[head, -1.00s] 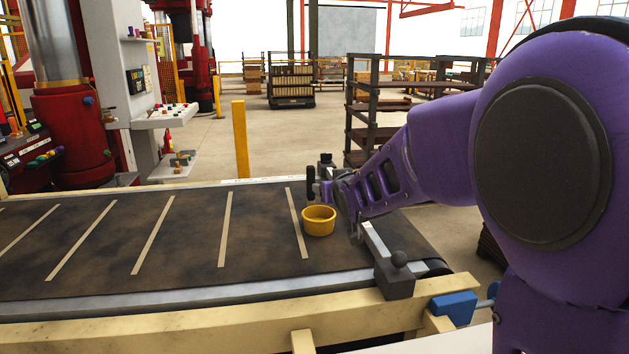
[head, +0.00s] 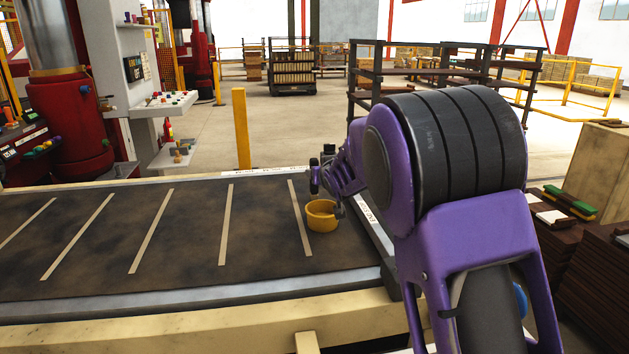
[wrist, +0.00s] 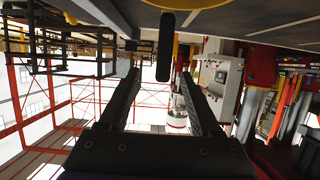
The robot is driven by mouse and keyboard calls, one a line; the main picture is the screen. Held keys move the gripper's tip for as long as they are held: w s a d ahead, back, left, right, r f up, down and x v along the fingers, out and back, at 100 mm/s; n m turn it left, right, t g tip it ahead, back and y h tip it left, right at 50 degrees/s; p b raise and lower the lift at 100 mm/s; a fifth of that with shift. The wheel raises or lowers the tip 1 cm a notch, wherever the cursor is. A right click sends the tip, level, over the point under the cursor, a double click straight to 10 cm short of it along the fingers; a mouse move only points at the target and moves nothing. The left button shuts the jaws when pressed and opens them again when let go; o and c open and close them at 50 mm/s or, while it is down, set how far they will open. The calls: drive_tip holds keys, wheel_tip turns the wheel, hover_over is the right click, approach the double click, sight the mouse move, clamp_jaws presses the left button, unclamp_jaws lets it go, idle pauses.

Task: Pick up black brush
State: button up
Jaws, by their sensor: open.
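A dark upright rounded piece, which looks like the black brush (head: 314,179), shows above the yellow bowl (head: 322,216) in the head view. In the wrist view the brush (wrist: 167,42) is a black bar just past and between my fingertips. Whether it stands in the bowl or is apart from it I cannot tell. My gripper (wrist: 161,74) is open, its two long dark fingers on either side, with nothing clamped. In the head view my gripper (head: 328,180) is small, above and right of the bowl, partly hidden by my own arm.
The bowl sits on a dark conveyor belt (head: 90,250) with pale cross strips, near its right end. The belt left of the bowl is clear. A yellow post (head: 241,128) stands behind it. A red press (head: 65,130) is at left; stacked brown boards (head: 585,270) are at right.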

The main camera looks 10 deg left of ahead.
sight(314, 161)
drive_tip(key=x, duration=0.6)
drive_tip(key=shift+a, duration=0.35)
drive_tip(key=shift+c, duration=0.2)
clamp_jaws()
